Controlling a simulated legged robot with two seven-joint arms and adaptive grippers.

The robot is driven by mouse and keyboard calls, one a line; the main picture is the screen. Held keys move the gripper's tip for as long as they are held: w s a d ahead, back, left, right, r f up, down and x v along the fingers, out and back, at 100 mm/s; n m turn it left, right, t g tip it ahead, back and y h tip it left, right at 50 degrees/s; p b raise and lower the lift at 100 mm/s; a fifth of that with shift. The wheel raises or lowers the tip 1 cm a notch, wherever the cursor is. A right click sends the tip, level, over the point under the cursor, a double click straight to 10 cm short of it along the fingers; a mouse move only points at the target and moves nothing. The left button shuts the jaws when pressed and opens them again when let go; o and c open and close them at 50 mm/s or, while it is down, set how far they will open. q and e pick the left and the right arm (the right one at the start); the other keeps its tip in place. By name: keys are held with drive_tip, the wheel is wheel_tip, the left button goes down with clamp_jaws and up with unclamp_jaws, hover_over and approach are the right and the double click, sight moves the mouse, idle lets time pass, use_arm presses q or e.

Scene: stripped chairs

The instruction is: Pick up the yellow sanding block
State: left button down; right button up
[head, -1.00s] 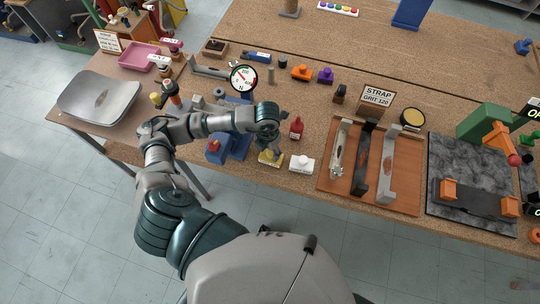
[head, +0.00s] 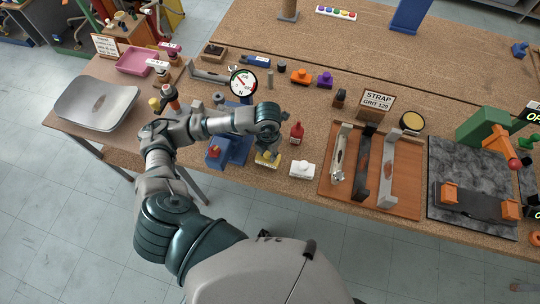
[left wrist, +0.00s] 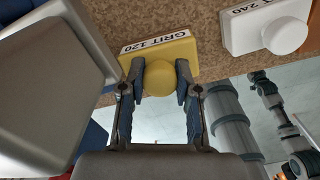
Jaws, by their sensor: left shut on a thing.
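The yellow sanding block (head: 267,159) is at the front edge of the bench in the head view, partly hidden under my left gripper (head: 268,150). In the left wrist view the yellow block (left wrist: 185,54) shows a "GRIT 120" label and a round yellow knob (left wrist: 160,78). My left gripper (left wrist: 160,88) has its two fingers closed on either side of that knob. I cannot tell whether the block touches the bench or is slightly above it. My right gripper is not in view.
A white block (head: 301,169) stands just right of the yellow one; its label ends in 240. A blue fixture (head: 230,150) is close on the left. A wooden tray (head: 400,193) with metal straps lies to the right.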

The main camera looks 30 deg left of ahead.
use_arm(q)
drive_tip(key=shift+r, duration=0.7)
drive_tip(key=s+d+r+p, duration=0.1)
drive_tip(key=s+d+p, duration=0.1)
drive_tip(key=s+p, duration=0.8)
drive_tip(key=shift+s+d+r+p, duration=0.3)
drive_tip(key=shift+s+r+p, duration=0.1)
drive_tip(key=shift+s, duration=2.6)
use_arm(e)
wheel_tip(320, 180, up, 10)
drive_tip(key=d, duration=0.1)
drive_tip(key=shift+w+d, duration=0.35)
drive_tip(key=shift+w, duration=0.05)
